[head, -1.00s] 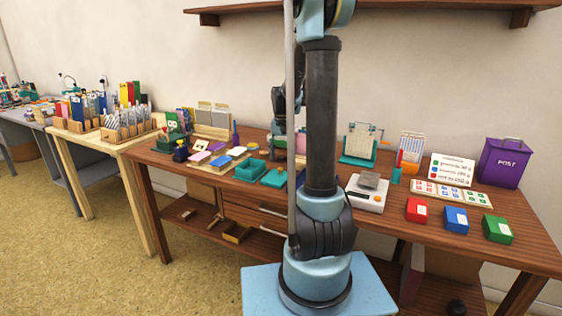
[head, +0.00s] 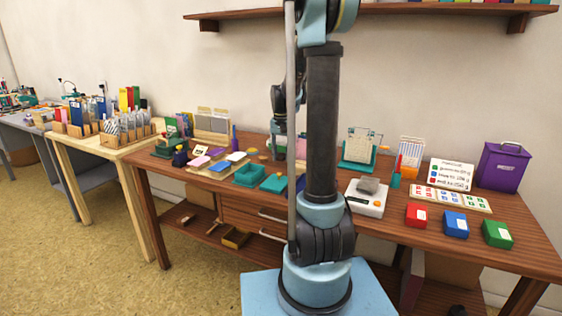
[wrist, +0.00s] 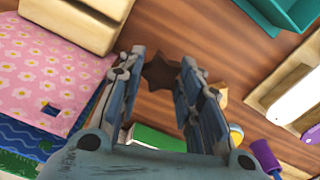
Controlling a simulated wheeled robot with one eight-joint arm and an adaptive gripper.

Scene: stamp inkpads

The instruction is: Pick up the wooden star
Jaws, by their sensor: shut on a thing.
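The wooden star (wrist: 160,72) is dark brown and shows in the wrist view between the two fingertips of my gripper (wrist: 161,62). The blue-grey fingers are closed in on its sides, and the gripper is shut on it. Brown wood surface lies behind the star, and how far apart they are I cannot tell. In the head view my own arm and column hide the star, and the fingers cannot be made out.
In the wrist view, a pink flowered piece (wrist: 45,65) and a pale wooden block (wrist: 75,22) lie left, a teal tray (wrist: 272,12) top right, and a purple handle (wrist: 264,156) lower right. In the head view, a scale (head: 366,198) stands right of my arm.

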